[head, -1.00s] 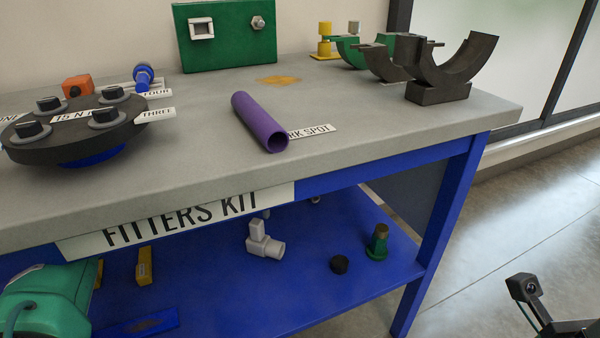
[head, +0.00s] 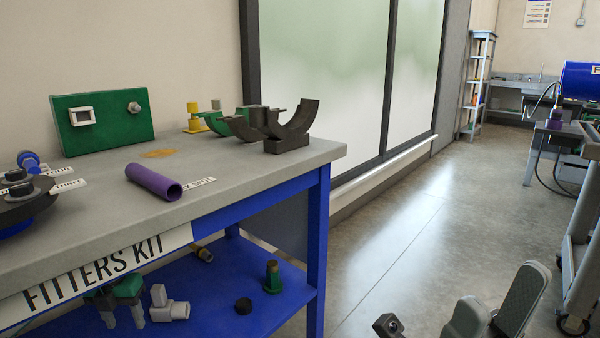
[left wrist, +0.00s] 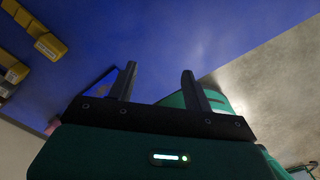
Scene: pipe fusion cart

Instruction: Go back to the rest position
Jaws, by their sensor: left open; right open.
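My left gripper (left wrist: 160,72) shows in the left wrist view as two dark, slim fingers, apart with nothing between them. A blue surface lies behind the fingers. I cannot make out this gripper clearly in the head view. My right gripper (head: 500,294) is at the bottom right of the head view, partly cut off by the lower edge. Its grey pads are apart and it holds nothing that I can see. It is over the floor, to the right of the workbench.
The grey bench top (head: 225,190) bears a purple pipe (head: 152,182), a green box (head: 103,125) and dark half-round cradles (head: 290,130). A white fitting (head: 168,305) lies on the blue lower shelf (head: 225,280). Open floor (head: 400,225) lies right of the bench; a cart (head: 582,250) stands far right.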

